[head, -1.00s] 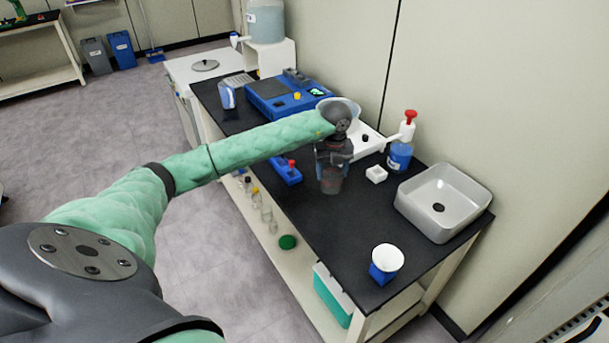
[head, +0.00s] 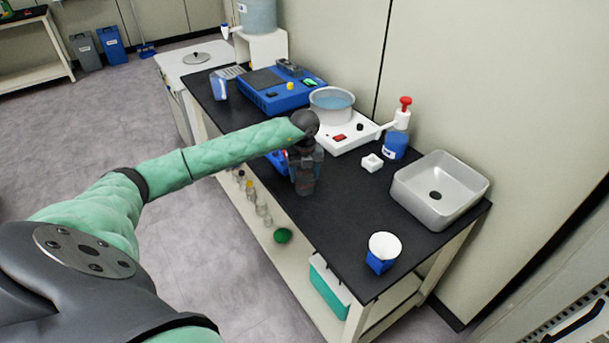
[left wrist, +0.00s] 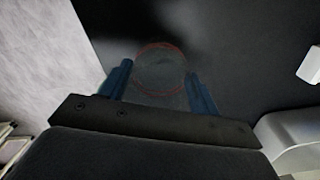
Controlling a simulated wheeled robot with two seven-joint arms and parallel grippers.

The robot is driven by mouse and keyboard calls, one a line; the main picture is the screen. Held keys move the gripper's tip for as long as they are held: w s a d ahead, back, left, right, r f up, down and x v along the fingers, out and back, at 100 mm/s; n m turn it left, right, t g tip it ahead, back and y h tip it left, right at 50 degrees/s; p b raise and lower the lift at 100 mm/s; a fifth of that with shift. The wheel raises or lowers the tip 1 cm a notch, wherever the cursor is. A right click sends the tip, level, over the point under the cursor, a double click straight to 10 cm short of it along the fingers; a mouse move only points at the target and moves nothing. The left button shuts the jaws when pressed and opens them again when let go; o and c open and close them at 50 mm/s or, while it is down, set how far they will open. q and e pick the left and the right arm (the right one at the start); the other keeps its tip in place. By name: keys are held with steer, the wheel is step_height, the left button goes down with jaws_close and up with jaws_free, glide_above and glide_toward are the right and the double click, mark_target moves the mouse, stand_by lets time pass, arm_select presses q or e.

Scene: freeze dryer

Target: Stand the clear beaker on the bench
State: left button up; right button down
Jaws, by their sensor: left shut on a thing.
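The clear beaker (head: 305,188) is see-through and hard to make out against the black bench top (head: 345,215). My left gripper (head: 305,165) points down over the bench near its front edge and is shut on the beaker. In the left wrist view, the beaker's round outline with a reddish ring (left wrist: 160,85) shows between the two blue fingers of the gripper (left wrist: 160,74). The beaker looks upright. I cannot tell whether its base touches the bench. My right gripper is not in view.
Behind are a blue device (head: 275,90), a round dish of liquid (head: 331,104) on a white hotplate (head: 350,142), and a pump bottle (head: 396,142). Bench between gripper and cup is clear.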

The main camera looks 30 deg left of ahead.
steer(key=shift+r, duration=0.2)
arm_select(q)
steer(key=o, duration=1.2)
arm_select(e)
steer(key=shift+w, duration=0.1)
arm_select(q)
steer(key=shift+r, duration=0.1)
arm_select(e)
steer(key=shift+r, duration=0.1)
arm_select(q)
step_height(320, 180, up, 12)
steer(key=p, duration=0.4)
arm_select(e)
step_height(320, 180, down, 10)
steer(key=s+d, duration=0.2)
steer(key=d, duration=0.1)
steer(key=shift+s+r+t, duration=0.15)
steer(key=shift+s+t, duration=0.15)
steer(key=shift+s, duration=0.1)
